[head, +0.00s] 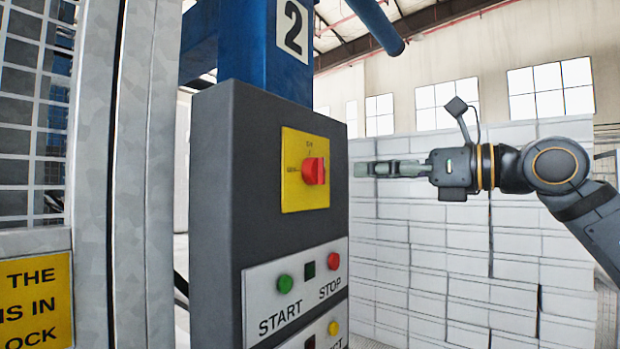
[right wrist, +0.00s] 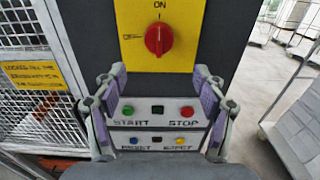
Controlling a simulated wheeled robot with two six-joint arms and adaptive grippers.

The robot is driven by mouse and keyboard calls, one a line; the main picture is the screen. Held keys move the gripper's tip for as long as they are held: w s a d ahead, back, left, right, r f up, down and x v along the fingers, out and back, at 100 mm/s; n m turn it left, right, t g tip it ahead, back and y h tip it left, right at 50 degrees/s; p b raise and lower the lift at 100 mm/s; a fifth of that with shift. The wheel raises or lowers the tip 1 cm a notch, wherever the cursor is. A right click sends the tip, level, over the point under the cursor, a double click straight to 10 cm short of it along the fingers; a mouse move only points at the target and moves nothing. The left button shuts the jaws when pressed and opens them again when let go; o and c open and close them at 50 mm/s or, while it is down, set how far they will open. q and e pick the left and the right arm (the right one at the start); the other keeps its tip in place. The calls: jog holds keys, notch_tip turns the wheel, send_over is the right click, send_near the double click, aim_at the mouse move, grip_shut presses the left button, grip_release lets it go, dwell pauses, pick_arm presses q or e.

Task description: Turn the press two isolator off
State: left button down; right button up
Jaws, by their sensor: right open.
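The press two isolator is a red rotary knob (head: 314,171) on a yellow plate (head: 292,201), high on the front of a dark grey control box. It also shows in the right wrist view (right wrist: 158,40), where its handle looks upright, toward the ON mark above it. My left gripper is not in view.
Below the isolator a panel (head: 260,282) carries a green START button (head: 285,283) and a red STOP button (head: 334,262). More buttons sit lower. A mesh guard (head: 28,110) stands left, with a blue column (head: 265,50) above marked 2. White stacked blocks (head: 430,260) stand behind.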

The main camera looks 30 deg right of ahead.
aim_at(324, 172)
jog(key=p+x, duration=0.2)
jog(key=x, duration=0.1)
jog(key=p+x, duration=0.5)
jog(key=x, duration=0.1)
jog(key=shift+w+a+r+p, duration=0.25)
jog(key=shift+a+r+p, duration=0.05)
jog(key=shift+r+p, duration=0.05)
jog(key=shift+w+f, duration=0.3)
jog(key=shift+w, duration=0.05)
jog(key=shift+a, duration=0.1)
jog(key=shift+c, duration=0.8)
jog(key=shift+p, duration=0.3)
jog(key=c, duration=0.7)
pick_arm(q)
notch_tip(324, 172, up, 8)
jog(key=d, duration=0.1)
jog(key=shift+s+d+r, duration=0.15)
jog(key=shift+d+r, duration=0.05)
pick_arm(e)
jog(key=c, duration=0.3)
